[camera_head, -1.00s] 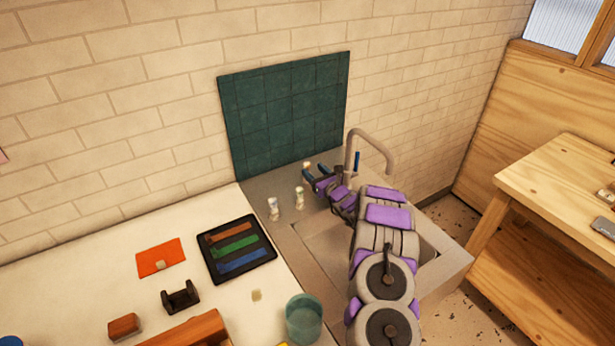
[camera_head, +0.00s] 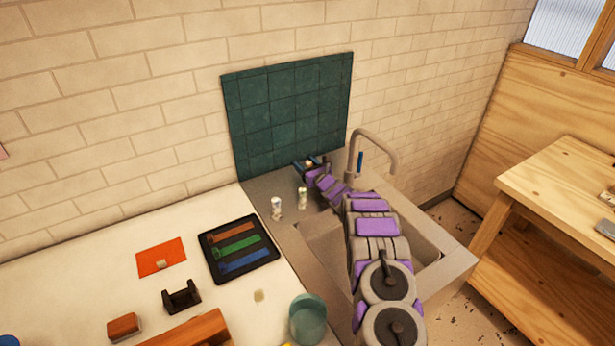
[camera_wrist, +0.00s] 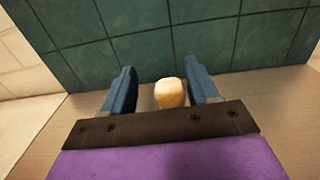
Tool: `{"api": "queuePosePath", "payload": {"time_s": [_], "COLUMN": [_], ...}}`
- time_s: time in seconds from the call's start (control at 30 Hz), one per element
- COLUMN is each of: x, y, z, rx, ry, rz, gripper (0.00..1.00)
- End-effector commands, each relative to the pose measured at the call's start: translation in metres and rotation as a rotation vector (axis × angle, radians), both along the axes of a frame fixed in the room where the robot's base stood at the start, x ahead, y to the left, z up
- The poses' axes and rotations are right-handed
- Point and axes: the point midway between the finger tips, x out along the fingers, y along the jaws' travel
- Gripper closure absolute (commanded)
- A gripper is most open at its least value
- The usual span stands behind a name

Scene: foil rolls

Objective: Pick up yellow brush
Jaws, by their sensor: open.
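A small pale yellow, rounded object, seemingly the top of the yellow brush (camera_wrist: 170,93), shows between the two blue fingers of my gripper (camera_wrist: 160,70) in the wrist view. The fingers are open, with a gap visible on each side of it. Its lower part is hidden behind the dark gripper bar. In the head view my gripper (camera_head: 312,163) is at the back of the sink counter, close to the green tiled panel, and the brush (camera_head: 309,163) is mostly hidden by it.
The green tiled panel (camera_head: 288,115) stands right behind the gripper. Two small pale bottles (camera_head: 302,197) (camera_head: 276,207) stand left of my arm. A curved faucet (camera_head: 375,142) rises to the right. The sink (camera_head: 320,240) lies below my arm. A black tray (camera_head: 216,240) lies further left.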

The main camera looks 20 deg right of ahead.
Motion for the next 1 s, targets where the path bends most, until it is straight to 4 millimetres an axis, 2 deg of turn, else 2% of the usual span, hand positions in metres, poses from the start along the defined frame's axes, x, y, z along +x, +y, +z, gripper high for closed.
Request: {"api": "queuePosePath", "payload": {"time_s": [0.2, 0.77, 1.0], "x": [-0.0002, -0.0003, -0.0004], "y": [-0.0020, -0.0004, -0.0007], "z": [-0.0007, -0.0008, -0.0005], "rx": [0.002, 0.001, 0.001], "ry": [0.000, 0.001, 0.001], "rz": [-0.001, 0.000, 0.000], "gripper": [0.40, 0.94, 0.97]}}
